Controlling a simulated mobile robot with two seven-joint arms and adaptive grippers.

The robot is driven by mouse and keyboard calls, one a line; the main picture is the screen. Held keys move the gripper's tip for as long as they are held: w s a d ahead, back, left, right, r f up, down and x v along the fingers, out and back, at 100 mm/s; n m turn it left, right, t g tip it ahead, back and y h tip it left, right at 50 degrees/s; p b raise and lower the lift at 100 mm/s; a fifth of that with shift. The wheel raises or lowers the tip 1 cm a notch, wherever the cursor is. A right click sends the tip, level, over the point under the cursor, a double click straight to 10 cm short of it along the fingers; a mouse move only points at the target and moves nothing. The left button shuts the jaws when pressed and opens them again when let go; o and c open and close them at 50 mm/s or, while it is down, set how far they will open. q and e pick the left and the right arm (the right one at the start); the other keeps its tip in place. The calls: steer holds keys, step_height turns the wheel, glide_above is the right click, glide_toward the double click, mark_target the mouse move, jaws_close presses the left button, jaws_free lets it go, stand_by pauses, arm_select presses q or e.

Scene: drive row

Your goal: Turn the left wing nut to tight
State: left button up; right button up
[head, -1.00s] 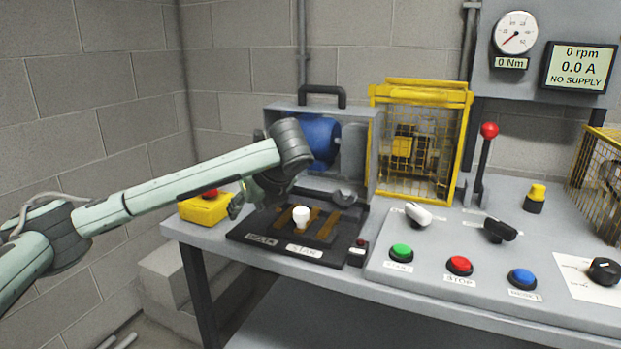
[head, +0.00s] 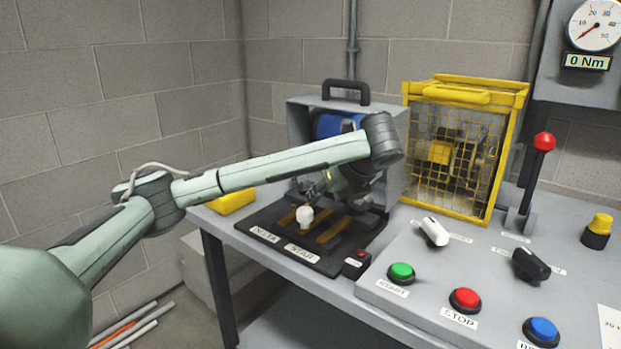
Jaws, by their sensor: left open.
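My left gripper (head: 318,188) is open. It hangs low over the back of a black terminal board (head: 262,240) with brass-coloured bars (head: 334,230) and DELTA and STAR labels. A small white knob-like piece (head: 305,216) stands upright on the board, just in front of the gripper. I cannot make out a wing nut for certain. The gripper and forearm cover the back of the board and part of the grey housing with the blue motor (head: 340,124) behind it. I cannot tell whether the fingers touch anything. My right gripper is not in view.
A yellow mesh guard (head: 460,150) stands behind, right of the board. A red-knobbed lever (head: 543,143) rises at the right. The front panel has a white switch (head: 434,231), a black switch (head: 530,264) and green, red and blue buttons. A yellow box (head: 232,200) sits at the left.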

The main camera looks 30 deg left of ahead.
mark_target(303, 178)
arm_select(q)
steer(key=shift+w+a, duration=0.3)
steer(key=shift+a, duration=0.25)
steer(key=w+a+b, duration=0.2)
steer(key=a, duration=0.1)
steer(key=w+a, duration=0.1)
steer(key=shift+a+f+b, duration=0.15)
steer(key=shift+f+b, duration=0.05)
steer(key=shift+b, duration=0.2)
steer(key=a, duration=0.1)
steer(key=w+a, duration=0.1)
steer(key=w+a+p, duration=0.1)
steer(key=shift+w+a+r, duration=0.25)
steer(key=shift+a+r, duration=0.05)
steer(key=shift+a, duration=0.1)
steer(key=x, duration=0.3)
steer(key=shift+w+a+r+p, duration=0.15)
steer(key=shift+p, duration=0.25)
steer(key=shift+w+a+f, duration=0.15)
steer(key=shift+a+f, duration=0.05)
steer(key=shift+f, duration=0.05)
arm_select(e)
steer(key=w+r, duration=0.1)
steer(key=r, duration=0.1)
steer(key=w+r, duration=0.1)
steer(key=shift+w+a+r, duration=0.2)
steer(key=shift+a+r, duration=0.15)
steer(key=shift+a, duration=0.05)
arm_select(q)
steer(key=shift+c, duration=0.3)
